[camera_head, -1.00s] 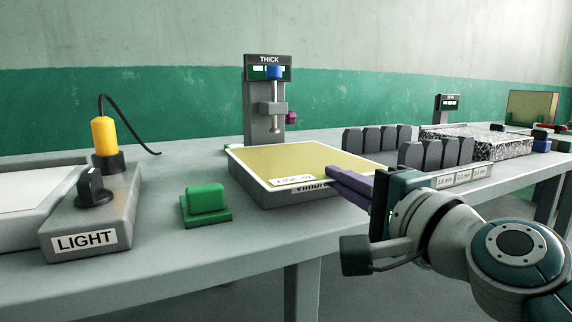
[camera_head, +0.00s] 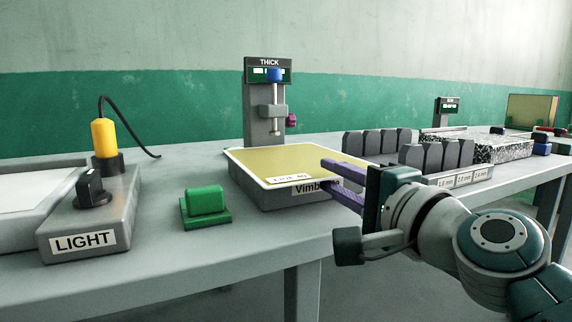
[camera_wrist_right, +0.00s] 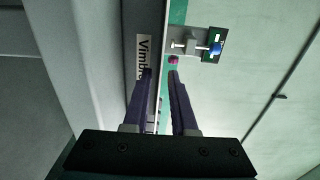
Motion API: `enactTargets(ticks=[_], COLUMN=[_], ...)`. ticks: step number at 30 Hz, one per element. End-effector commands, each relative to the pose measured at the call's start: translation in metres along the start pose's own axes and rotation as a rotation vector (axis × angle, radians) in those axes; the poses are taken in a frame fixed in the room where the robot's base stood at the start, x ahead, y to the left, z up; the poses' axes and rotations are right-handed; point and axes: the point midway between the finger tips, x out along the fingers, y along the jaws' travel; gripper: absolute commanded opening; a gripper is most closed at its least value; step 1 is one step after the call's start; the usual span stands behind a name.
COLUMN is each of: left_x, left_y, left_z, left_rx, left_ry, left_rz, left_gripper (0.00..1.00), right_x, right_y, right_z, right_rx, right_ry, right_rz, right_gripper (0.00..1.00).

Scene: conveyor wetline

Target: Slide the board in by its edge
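The board (camera_head: 280,160) is a flat, yellow-gold panel with a pale rim and a white tag (camera_head: 289,179) at its front edge. It lies over a grey box-like base (camera_head: 262,194) marked "Vimb…", below the thickness gauge (camera_head: 264,115). My right gripper (camera_head: 333,178) is open at the board's front right corner, with one purple finger above the edge's level and one below. In the right wrist view the fingers (camera_wrist_right: 160,78) stand apart, with the thin board edge (camera_wrist_right: 163,92) seen between them; contact cannot be told. My left gripper is out of view.
A green button block (camera_head: 206,202) and a grey LIGHT box (camera_head: 95,222) with a yellow lamp stand to the left. Dark slotted racks (camera_head: 437,155) stand right of the board, with a speckled block (camera_head: 502,147) beyond. The bench front (camera_head: 190,270) is clear.

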Motion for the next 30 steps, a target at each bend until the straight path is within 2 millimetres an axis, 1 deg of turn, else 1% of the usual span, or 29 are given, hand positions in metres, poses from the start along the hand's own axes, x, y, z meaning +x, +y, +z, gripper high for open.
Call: enactTargets(ticks=[8,11,30], left_x=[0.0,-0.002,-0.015], left_y=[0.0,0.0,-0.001], left_z=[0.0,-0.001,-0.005], left_rx=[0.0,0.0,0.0], left_ry=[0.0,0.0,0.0], left_rz=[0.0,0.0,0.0], left_gripper=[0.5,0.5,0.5], right_x=[0.0,-0.004,-0.046], right_y=[0.0,0.0,0.0], right_z=[0.0,0.0,0.0], right_rx=[0.0,0.0,0.0], right_ry=[0.0,0.001,0.001], right_rz=[0.0,0.001,0.002], right_gripper=[0.3,0.3,0.3])
